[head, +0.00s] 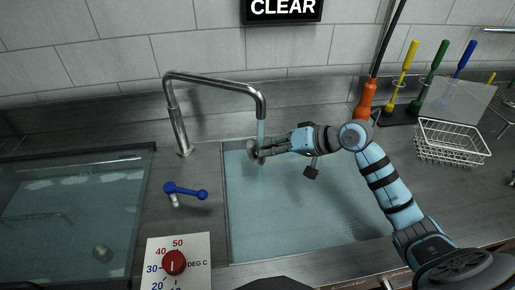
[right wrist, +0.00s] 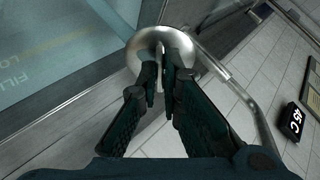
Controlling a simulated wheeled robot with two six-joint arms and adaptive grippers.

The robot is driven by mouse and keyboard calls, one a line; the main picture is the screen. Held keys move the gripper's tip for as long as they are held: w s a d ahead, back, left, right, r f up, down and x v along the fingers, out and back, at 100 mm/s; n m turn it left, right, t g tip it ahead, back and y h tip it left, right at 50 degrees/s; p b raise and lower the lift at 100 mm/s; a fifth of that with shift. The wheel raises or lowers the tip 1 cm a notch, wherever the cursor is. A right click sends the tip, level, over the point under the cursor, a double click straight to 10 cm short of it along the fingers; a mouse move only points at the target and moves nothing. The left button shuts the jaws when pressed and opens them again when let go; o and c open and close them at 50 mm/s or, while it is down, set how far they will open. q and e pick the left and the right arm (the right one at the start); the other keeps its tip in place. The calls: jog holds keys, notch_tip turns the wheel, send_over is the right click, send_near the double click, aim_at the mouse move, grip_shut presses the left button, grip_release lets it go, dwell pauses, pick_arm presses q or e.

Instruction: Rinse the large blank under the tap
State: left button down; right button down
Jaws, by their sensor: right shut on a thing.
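My right gripper (head: 262,149) reaches in from the right over the sink basin and is shut on the large blank (head: 252,151), a round grey metal piece. The right wrist view shows the blank (right wrist: 148,42) as a shiny disc at the fingertips (right wrist: 165,75). The metal tap (head: 213,83) arches over from the left. The fingers hide part of the blank. My left gripper is not in view.
The sink basin (head: 300,215) lies below my gripper. A blue-handled valve (head: 186,191) and a red temperature dial (head: 174,262) are to its left. A water tank (head: 60,215) is at far left. A wire basket (head: 450,143) and colored-handled tools (head: 409,55) are right.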

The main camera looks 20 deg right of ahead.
jog(key=shift+s, duration=0.1)
jog(key=s+a+p, duration=0.1)
jog(key=s+p, duration=0.4)
jog(key=s, duration=0.2)
jog(key=shift+s+a, duration=0.3)
jog(key=shift+s, duration=0.05)
dwell(1.0)
jog(key=s+a+r+p, duration=0.1)
jog(key=s+r+p, duration=0.3)
jog(key=p, duration=0.4)
jog(key=shift+s, duration=0.45)
